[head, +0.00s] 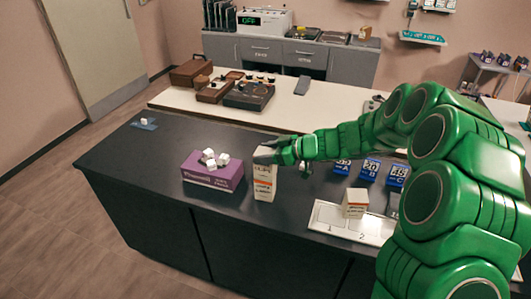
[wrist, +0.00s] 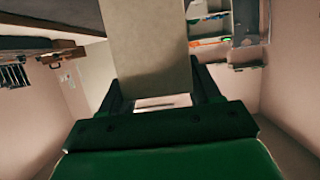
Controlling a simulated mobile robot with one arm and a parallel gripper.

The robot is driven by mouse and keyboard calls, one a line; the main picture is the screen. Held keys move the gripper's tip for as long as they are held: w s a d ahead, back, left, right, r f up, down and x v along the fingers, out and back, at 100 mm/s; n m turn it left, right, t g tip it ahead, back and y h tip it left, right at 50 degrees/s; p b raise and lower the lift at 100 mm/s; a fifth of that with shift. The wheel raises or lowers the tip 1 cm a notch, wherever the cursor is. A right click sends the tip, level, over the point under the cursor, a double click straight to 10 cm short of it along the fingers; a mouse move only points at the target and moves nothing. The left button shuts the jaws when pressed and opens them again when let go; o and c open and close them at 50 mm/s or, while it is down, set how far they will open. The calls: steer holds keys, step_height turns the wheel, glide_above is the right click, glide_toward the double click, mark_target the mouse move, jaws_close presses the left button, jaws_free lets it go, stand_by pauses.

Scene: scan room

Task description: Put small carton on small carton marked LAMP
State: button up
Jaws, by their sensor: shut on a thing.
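My gripper (head: 268,153) reaches in from the right, level, above the dark counter. It is shut on a small white carton (head: 264,171), gripped near its top. The carton's plain grey-beige side fills the space between the fingers in the wrist view (wrist: 145,45). Directly below it in the head view is a second white carton face with orange bands (head: 264,190), seemingly the small carton marked LAMP, standing upright on the counter. The two line up as one tall column; I cannot tell whether they touch. The lettering is too small to read surely.
A purple box (head: 212,174) with several white cubes on top stands close left. To the right, a white tray (head: 325,216) numbered 1 and 2 holds another small carton (head: 355,202). The counter's left part is mostly clear.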

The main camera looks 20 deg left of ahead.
steer(key=o, duration=1.1)
steer(key=shift+r, duration=0.1)
steer(key=shift+d+r, duration=0.15)
steer(key=shift+d, duration=0.2)
steer(key=v, duration=1.1)
steer(key=shift+d, duration=0.2)
steer(key=shift+s, duration=0.1)
